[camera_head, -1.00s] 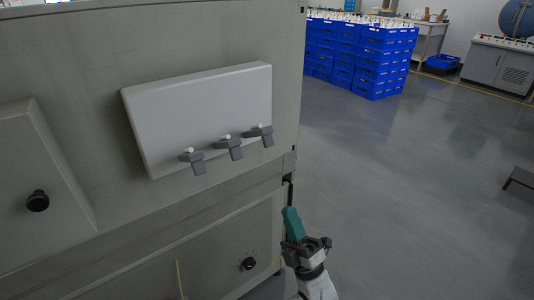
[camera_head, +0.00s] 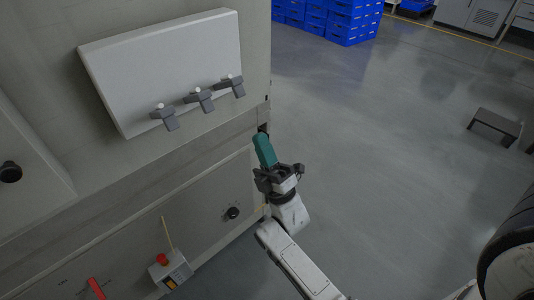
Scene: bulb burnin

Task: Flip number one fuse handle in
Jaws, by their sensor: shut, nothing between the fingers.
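Three grey fuse handles with white knobs sit in a row along the lower edge of a light grey panel box (camera_head: 165,70) on the cabinet front: a left one (camera_head: 168,121), a middle one (camera_head: 203,101) and a right one (camera_head: 236,88). All three hang downward and out from the box. No number is readable on them. My gripper (camera_head: 264,150), teal at its end, is below and right of the right handle, near the cabinet's right edge. It is shut and appears empty, apart from all handles.
The lower cabinet front carries a black knob (camera_head: 233,212), a red-topped control box (camera_head: 170,271) and a red handle (camera_head: 96,288). Blue crates (camera_head: 345,22) are stacked at the back. A low dark stool (camera_head: 496,124) stands right. The floor between is clear.

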